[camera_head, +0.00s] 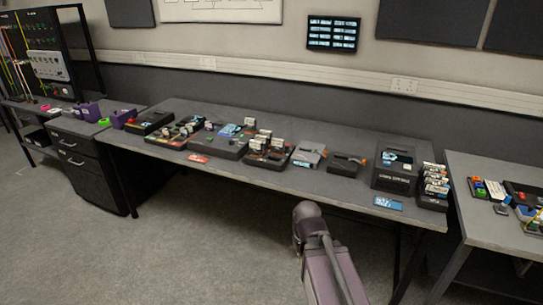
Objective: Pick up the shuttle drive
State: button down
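I cannot tell for sure which item is the shuttle drive; the labels are too small to read. On the long grey table (230,172), several small labelled blocks sit in a dark rack (432,202) at the right end. More such blocks stand in dark trays, one left of the middle (265,160) and one farther left (170,140). A black box (393,180) with pale lettering stands beside the right rack. My arm reaches in from the bottom, in front of the table. My gripper does not show.
A grey unit (308,155) and a dark holder with an orange part (346,164) stand mid-right. A blue card (388,203) and a red card (198,158) lie near the front edge. A second table (480,225) stands at right. The floor (190,240) in front is clear.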

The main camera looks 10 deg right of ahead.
aim_at(250, 124)
jog(key=u, duration=0.05)
jog(key=i, duration=1)
jog(key=z, duration=0.05)
